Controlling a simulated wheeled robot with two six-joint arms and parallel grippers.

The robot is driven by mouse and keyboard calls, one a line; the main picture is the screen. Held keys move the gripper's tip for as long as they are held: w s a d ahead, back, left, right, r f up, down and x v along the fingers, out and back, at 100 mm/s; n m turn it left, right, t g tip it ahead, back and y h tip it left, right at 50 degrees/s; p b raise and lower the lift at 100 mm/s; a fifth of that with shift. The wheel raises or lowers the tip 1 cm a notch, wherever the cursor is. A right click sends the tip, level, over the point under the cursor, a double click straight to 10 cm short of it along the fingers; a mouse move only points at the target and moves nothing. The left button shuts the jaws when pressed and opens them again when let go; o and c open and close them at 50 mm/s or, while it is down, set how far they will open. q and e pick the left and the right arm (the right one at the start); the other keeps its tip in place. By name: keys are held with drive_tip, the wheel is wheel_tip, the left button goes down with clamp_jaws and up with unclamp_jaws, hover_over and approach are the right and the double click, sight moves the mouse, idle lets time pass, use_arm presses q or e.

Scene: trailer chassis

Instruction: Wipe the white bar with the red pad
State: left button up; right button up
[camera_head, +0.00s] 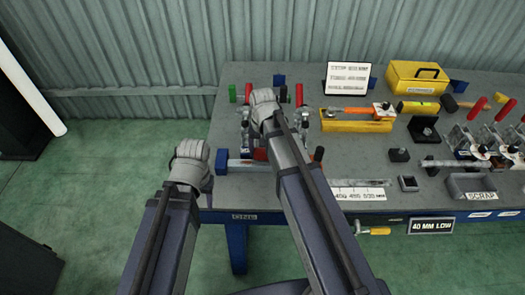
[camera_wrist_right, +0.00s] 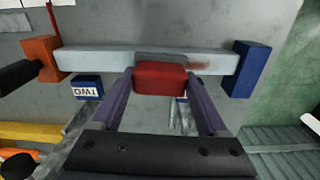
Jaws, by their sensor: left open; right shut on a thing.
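The white bar (camera_wrist_right: 110,60) lies level between an orange block (camera_wrist_right: 43,58) and a blue block (camera_wrist_right: 244,68) in the right wrist view. A reddish-brown smear (camera_wrist_right: 200,65) marks it just right of the pad. The red pad (camera_wrist_right: 160,78), with a grey part along its far edge, is between the fingers of my right gripper (camera_wrist_right: 162,84), which is shut on it. The pad overlaps the bar's near edge; contact is unclear. In the head view my right arm hides much of the bar. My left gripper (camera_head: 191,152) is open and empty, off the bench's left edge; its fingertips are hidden.
Green floor (camera_head: 90,190) is free at the left.

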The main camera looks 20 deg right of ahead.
drive_tip(key=shift+f+b, duration=1)
drive_tip(key=shift+w+a+r, duration=0.1)
drive_tip(key=shift+w+a, duration=0.15)
drive_tip(key=shift+a, duration=0.6)
drive_tip(key=shift+w+a+r, duration=0.1)
drive_tip(key=shift+w+a, duration=0.15)
drive_tip(key=shift+a, duration=0.6)
drive_tip(key=shift+a, duration=0.1)
